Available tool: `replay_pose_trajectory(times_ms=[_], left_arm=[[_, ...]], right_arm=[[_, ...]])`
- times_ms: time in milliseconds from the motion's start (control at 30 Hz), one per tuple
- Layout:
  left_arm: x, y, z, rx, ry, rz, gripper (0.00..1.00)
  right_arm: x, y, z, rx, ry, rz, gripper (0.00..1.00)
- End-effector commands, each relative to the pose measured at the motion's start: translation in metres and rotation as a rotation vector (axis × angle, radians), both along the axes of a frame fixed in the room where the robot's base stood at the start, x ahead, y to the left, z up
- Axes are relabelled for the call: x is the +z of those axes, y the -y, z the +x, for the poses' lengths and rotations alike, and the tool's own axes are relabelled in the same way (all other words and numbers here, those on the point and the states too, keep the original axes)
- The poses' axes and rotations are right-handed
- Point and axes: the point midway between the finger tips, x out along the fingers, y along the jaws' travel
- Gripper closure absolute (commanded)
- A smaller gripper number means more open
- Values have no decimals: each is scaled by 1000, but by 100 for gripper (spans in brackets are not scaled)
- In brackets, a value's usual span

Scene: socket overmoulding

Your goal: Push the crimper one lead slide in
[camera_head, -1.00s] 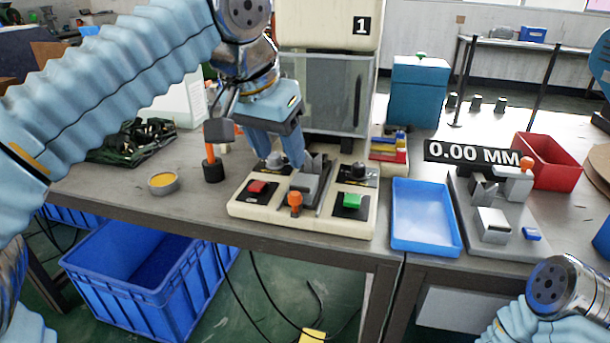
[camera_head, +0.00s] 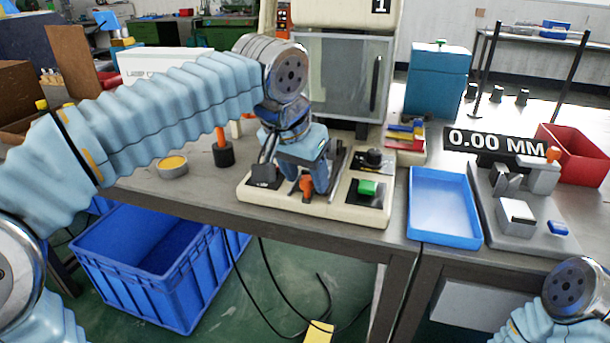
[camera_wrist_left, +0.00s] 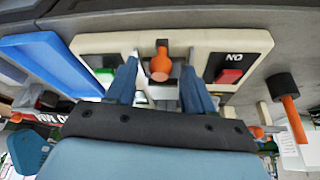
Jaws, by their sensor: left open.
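Crimper one (camera_head: 335,75) is the cream machine marked 1, with a clear front door and a cream control base (camera_head: 350,212) on the bench. The slide's orange knob (camera_head: 306,187) shows at the front middle of the base; most of the slide is hidden behind my gripper. My left gripper (camera_head: 310,183) is open and points down over the slide. In the left wrist view its two fingers (camera_wrist_left: 160,84) are apart, one on each side of the orange knob (camera_wrist_left: 160,66); I cannot tell whether they touch anything. My right gripper is out of view.
A green button (camera_head: 367,188) is right of the slide; a red one (camera_wrist_left: 230,76) shows in the wrist view. A blue tray (camera_head: 444,207) and a gauge fixture (camera_head: 517,218) reading 0.00 MM are further right. A black post with an orange handle (camera_head: 222,150) stands left.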

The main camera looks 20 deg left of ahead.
Motion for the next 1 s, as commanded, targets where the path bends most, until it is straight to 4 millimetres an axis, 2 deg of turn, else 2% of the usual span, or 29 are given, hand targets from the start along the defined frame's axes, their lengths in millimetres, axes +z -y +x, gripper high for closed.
replay_pose_trajectory(times_ms=[267,600,867,1000], left_arm=[[-1,0,0,1,0,0,49],[-1,0,0,1,-1,0,100],[0,0,1,1,-1,0,100],[3,0,12,2,-2,1,100]], right_arm=[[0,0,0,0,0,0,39],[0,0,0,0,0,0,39],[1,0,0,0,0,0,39],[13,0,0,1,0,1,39]])
